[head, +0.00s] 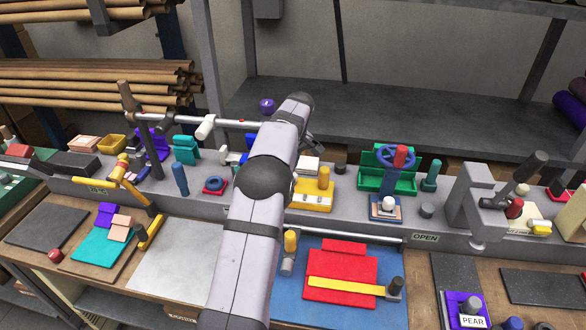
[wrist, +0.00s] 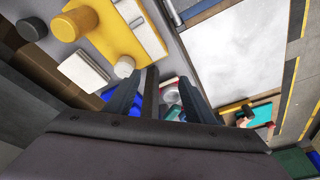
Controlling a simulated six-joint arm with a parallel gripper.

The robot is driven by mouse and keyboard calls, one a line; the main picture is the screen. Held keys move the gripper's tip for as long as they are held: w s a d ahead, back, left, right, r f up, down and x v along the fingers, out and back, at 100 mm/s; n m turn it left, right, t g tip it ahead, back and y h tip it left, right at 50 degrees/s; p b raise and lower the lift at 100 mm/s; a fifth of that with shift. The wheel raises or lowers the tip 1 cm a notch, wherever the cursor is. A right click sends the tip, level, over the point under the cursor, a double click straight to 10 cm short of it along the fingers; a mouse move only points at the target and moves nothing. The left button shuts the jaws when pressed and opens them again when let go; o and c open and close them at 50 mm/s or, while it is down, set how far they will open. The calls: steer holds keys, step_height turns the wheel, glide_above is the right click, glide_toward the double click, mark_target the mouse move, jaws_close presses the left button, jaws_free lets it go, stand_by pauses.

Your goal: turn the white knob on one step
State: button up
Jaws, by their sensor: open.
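My gripper (wrist: 164,88) is open in the wrist view, its dark fingers pointing away from the camera. A pale, round, knob-like thing (wrist: 169,97) shows between the fingers, beside blue parts, and the fingers partly hide it. A small white round piece (wrist: 124,67) lies just left of the fingers. I cannot tell for sure which of these is the white knob.
A yellow block with a yellow peg (head: 323,178) and a white block (wrist: 83,70) stand close to the gripper. A rod with a white sleeve (head: 205,127) runs behind. A blue handwheel (head: 397,157) stands to the right. The grey sheet (head: 175,255) in front is bare.

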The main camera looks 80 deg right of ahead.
steer(key=s+d+r+m+h, duration=0.1)
steer(key=s+d+r+h, duration=0.1)
steer(key=s+d, duration=0.3)
steer(key=shift+t, duration=0.3)
steer(key=shift+w+a+p+x, duration=0.1)
steer(key=shift+p+x, duration=0.5)
steer(key=shift+x, duration=0.65)
steer(key=shift+w+a+p+x, duration=0.15)
steer(key=shift+p+x, duration=0.4)
steer(key=shift+x, duration=0.65)
steer(key=shift+w+a+p+x, duration=0.1)
steer(key=shift+p+x, duration=0.5)
steer(key=shift+x, duration=0.65)
steer(key=c, duration=1.1)
steer(key=shift+o, duration=0.2)
steer(key=shift+f+m+b, duration=0.1)
steer(key=shift+m+b, duration=0.2)
